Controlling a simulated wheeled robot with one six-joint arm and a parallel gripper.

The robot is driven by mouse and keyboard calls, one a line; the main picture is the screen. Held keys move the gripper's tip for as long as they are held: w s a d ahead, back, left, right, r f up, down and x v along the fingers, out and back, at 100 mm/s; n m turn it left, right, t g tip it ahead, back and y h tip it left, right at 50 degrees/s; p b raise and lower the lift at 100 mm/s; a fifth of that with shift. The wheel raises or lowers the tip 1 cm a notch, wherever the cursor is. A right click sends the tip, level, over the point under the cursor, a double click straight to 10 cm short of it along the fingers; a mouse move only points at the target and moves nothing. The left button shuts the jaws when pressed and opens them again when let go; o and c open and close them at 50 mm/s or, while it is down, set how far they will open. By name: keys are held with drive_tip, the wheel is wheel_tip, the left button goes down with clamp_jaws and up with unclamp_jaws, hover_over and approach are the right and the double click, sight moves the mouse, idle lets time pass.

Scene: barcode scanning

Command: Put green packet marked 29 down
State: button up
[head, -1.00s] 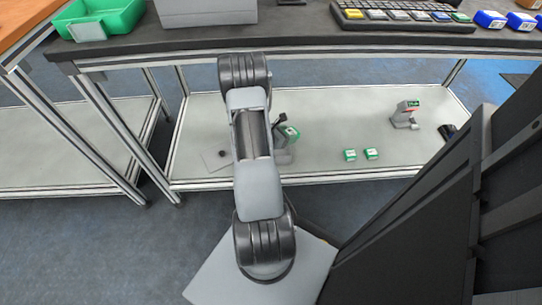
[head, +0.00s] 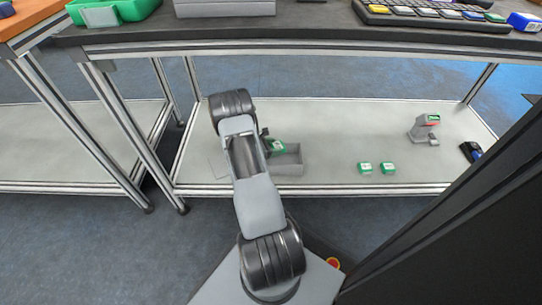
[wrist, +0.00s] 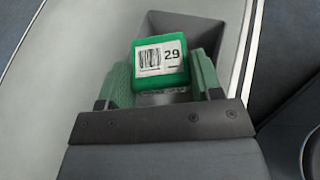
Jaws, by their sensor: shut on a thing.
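The green packet marked 29 (wrist: 160,55) is held between the two green fingers of my gripper (wrist: 162,75) in the wrist view. Its white label with a barcode and the number faces the camera. A grey open bin (wrist: 205,28) lies beneath and beyond it. In the head view the packet (head: 277,146) shows beside my arm, over the grey bin (head: 291,168) on the lower shelf. I cannot tell whether the packet touches the bin floor. My arm hides most of the gripper and the bin's left part in the head view.
A grey scanner-like device (head: 425,127) and a dark object (head: 470,152) are farther right. The tabletop (head: 240,32) overhangs the shelf. Shelf space between bin and packets is clear.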

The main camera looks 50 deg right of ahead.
drive_tip(key=shift+w+f+b, duration=0.3)
drive_tip(key=shift+w+f, duration=0.05)
drive_tip(key=shift+f, duration=0.1)
wheel_tip(320, 180, down, 3)
drive_tip(key=shift+w+f+b, duration=0.1)
drive_tip(key=shift+b, duration=0.7)
drive_tip(key=shift+a+f, duration=0.1)
drive_tip(key=shift+f, duration=0.25)
